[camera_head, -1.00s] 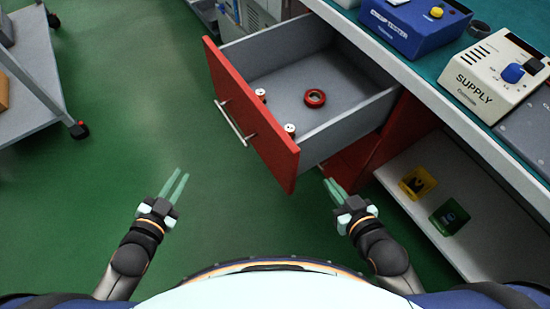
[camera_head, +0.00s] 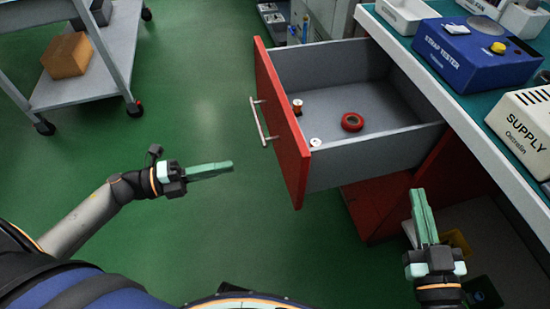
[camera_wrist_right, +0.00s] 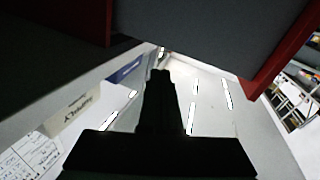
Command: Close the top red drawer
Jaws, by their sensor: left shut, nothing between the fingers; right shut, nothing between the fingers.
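The top red drawer (camera_head: 283,122) is pulled out from under the bench in the head view, with its red front and metal handle (camera_head: 258,121) facing left. Inside the grey drawer lie a red ring-shaped roll (camera_head: 352,122) and two small spools (camera_head: 297,107). My left gripper (camera_head: 232,166) is shut and empty, left of the drawer front and apart from it. My right gripper (camera_head: 418,192) is shut and empty, to the right, near the drawer's near side wall and the bench. In the right wrist view, the dark fingers (camera_wrist_right: 160,75) point up below red and grey panels.
The bench top (camera_head: 480,80) holds a blue strap tester (camera_head: 478,52) and a cream supply box (camera_head: 525,125). A grey cart (camera_head: 100,65) with a cardboard box (camera_head: 66,56) stands upper left. Green floor (camera_head: 200,90) lies clear left of the drawer.

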